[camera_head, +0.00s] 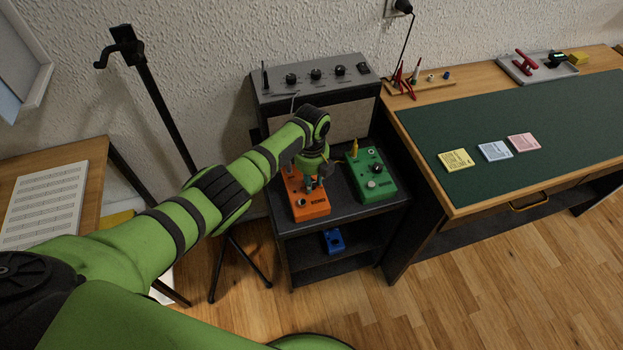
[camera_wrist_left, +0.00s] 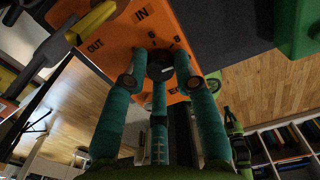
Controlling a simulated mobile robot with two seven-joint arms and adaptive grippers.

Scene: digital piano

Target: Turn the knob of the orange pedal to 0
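The orange pedal (camera_head: 310,206) sits on the top shelf of the black stand, left of the green pedal. My left gripper (camera_head: 314,182) reaches down over it from the left and hides part of its top. In the left wrist view, the orange pedal's face (camera_wrist_left: 120,45) shows the words IN and OUT. Its black knob (camera_wrist_left: 160,65) has a pale mark toward the right of the picture. The teal fingers of my left gripper (camera_wrist_left: 160,72) close around the knob, with no clear gap at its sides. My right gripper is out of view.
The green pedal (camera_head: 371,177) stands close on the right. An amplifier (camera_head: 315,95) rises behind. A blue pedal (camera_head: 333,241) lies on the lower shelf. A black tripod stand (camera_head: 165,105) is at the left, and a green-topped desk (camera_head: 480,125) at the right.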

